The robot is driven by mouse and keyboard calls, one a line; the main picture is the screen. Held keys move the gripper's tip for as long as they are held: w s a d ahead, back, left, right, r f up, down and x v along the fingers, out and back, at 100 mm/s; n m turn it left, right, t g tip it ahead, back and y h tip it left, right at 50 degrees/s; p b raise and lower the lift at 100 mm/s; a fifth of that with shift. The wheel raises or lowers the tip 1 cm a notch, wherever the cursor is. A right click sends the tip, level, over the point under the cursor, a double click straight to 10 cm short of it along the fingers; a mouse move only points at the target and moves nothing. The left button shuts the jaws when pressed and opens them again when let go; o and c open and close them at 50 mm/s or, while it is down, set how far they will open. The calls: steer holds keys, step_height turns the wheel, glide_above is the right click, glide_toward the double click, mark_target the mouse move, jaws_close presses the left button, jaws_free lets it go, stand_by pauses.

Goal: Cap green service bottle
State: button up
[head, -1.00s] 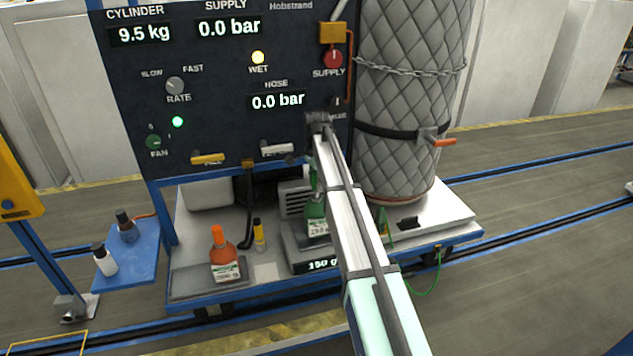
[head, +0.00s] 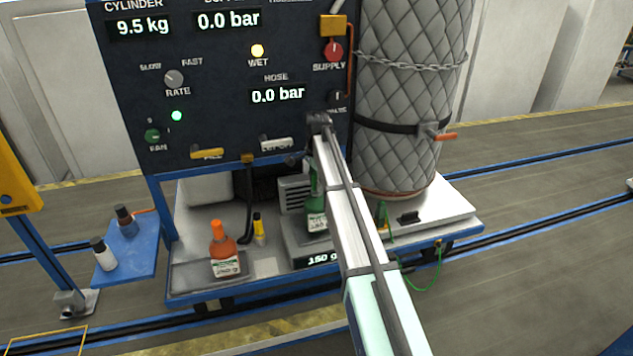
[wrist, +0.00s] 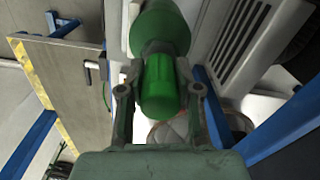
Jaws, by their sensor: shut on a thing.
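The green service bottle (head: 317,216) stands upright on the scale (head: 308,254), which reads 150 g. My own arm hides part of it in the head view. The bottle's green body (wrist: 160,25) also shows at the top of the wrist view. My gripper (wrist: 160,92) is shut on a ribbed green cap (wrist: 157,88), with one finger on each side. The cap is in line with the bottle's neck. I cannot tell whether it is fully seated. The fingers are hidden behind my arm in the head view.
A quilted cylinder (head: 400,100) stands at right, and the control panel (head: 220,90) rises behind. A blue side shelf (head: 135,252) holds two small bottles.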

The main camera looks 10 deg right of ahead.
steer(key=shift+f, duration=0.5)
steer(key=o, duration=1)
step_height(320, 180, up, 12)
steer(key=shift+r, duration=0.1)
